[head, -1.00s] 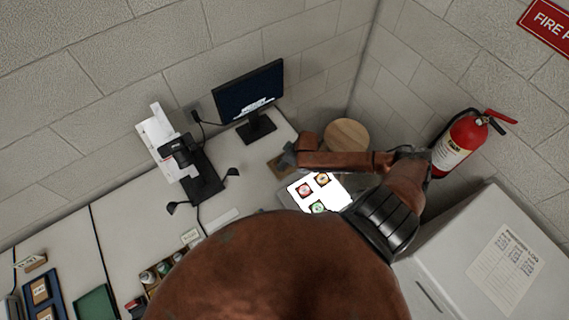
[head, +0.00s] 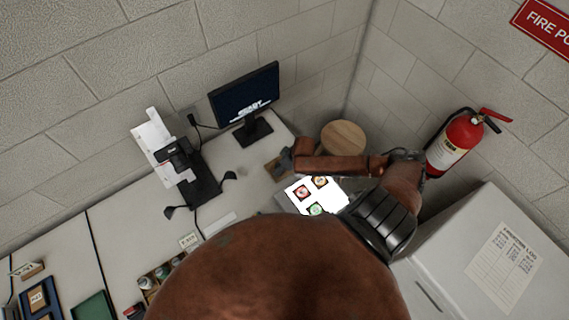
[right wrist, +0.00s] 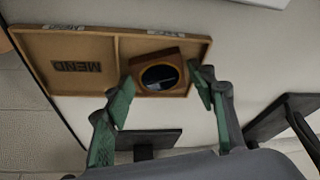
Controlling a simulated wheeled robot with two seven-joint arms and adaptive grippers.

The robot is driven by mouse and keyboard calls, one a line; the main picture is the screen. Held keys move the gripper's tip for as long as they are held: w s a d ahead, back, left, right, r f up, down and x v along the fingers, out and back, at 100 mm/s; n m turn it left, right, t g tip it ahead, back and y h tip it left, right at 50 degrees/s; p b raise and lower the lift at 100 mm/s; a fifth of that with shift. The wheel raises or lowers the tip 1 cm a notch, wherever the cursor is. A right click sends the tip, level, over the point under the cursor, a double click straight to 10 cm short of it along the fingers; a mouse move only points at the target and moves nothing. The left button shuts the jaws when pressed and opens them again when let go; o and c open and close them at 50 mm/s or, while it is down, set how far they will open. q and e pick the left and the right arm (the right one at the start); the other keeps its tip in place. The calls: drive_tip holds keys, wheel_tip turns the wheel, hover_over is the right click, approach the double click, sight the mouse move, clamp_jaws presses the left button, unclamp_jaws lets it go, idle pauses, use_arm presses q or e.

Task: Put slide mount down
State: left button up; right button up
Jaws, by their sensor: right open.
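The slide mount (right wrist: 158,76), a square wooden frame around a dark round window, lies slightly turned in the right compartment of a shallow wooden tray (right wrist: 113,54) in the right wrist view. The tray's left compartment bears the word MEND. My right gripper (right wrist: 161,88) is open, its green fingers on either side of the mount with gaps visible. In the head view this gripper (head: 284,161) is over the small brown tray (head: 273,171) at the desk's back right; the mount cannot be made out there. My left gripper is not in view.
A lit panel (head: 326,207) with red, orange and green mounts lies just in front of my right forearm. A monitor (head: 245,97), a copy stand (head: 190,175) and a round wooden stool top (head: 343,137) are nearby. A fire extinguisher (head: 457,143) hangs at right.

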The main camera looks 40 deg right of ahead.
drive_tip(key=v, duration=1.2)
drive_tip(key=shift+d, duration=0.1)
